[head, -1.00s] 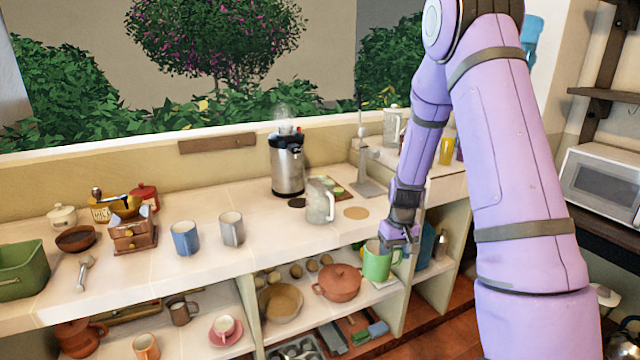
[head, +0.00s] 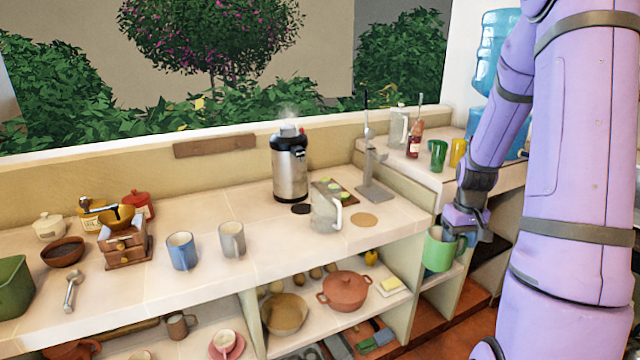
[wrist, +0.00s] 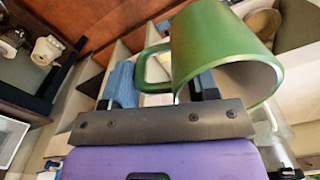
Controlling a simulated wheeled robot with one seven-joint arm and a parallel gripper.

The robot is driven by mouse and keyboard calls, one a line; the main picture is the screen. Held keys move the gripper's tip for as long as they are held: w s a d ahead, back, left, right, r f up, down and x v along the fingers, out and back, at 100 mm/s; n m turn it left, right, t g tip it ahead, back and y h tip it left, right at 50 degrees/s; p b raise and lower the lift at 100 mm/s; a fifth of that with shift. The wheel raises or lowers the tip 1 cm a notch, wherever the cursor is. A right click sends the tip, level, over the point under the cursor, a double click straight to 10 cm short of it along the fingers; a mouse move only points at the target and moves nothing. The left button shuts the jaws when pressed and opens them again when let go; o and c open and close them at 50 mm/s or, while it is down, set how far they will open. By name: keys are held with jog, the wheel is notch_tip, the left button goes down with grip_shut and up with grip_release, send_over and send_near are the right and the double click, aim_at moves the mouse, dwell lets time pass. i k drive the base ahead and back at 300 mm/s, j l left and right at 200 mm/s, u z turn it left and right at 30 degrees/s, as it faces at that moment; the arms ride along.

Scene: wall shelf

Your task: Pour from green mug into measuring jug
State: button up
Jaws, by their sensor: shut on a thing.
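The green mug (head: 438,254) is in my gripper (head: 464,228), held in the air in front of the counter's right part. In the wrist view the mug (wrist: 215,45) looms large, its handle (wrist: 143,66) by the blue fingers of my gripper (wrist: 165,86). In the head view the mug looks roughly upright; its contents are hidden. A pale, see-through jug with a handle (head: 325,213) stands on the counter, left of the mug and apart from it.
A steel dispenser (head: 290,170) stands behind the nearer jug, with a grey stand (head: 372,180) to its right. A blue mug (head: 182,251) and a grey mug (head: 231,240) stand to the left. A round tan mat (head: 364,220) lies bare on the counter.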

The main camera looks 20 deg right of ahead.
aim_at(326, 207)
jog(key=i, duration=1.2)
